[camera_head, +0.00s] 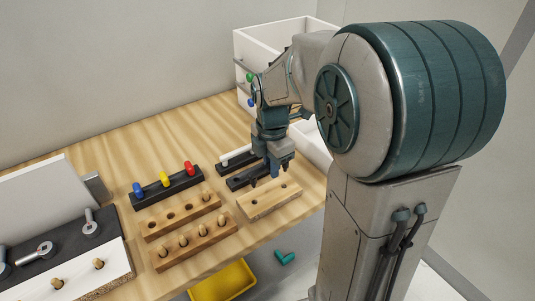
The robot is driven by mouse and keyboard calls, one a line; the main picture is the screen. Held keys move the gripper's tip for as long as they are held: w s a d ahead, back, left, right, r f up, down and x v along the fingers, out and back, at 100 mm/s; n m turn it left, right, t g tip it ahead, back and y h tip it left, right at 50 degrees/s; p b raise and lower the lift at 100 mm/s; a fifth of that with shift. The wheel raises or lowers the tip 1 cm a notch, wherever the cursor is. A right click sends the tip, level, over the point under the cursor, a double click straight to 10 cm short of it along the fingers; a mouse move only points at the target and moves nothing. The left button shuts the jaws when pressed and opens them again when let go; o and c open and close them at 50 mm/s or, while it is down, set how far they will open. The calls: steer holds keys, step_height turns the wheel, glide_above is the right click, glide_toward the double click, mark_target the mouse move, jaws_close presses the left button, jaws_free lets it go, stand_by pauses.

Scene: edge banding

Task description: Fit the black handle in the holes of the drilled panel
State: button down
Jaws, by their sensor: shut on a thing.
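The drilled panel (270,203) is a pale wooden block near the front edge of the bench, with two dark holes in its top. My gripper (271,167) points down just behind and above it. It is shut on a dark piece, which I take for the black handle (254,181). The handle is small and dark against the dark fingers and the black rack behind, so its outline is hard to make out. I see no part of it in the holes. Whether it touches the panel I cannot tell.
Left are a black rack (150,198) with blue, yellow and red pegs, and wooden blocks (166,263) with holes and dowels. A yellow bin (225,283) and a teal piece (285,257) lie below the bench edge.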

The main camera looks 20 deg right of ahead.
mark_target(271, 193)
steer(key=shift+s+a+f+b, duration=0.1)
steer(key=shift+s+f+b, duration=0.05)
steer(key=shift+f+b, duration=1.8)
steer(key=shift+f, duration=0.65)
steer(key=shift+f+b, duration=0.85)
steer(key=shift+f, duration=0.15)
stand_by(0.3)
steer(key=c, duration=1.3)
jaws_free()
steer(key=shift+c, duration=0.2)
steer(key=shift+r+p, duration=1.95)
steer(key=shift+r, duration=0.6)
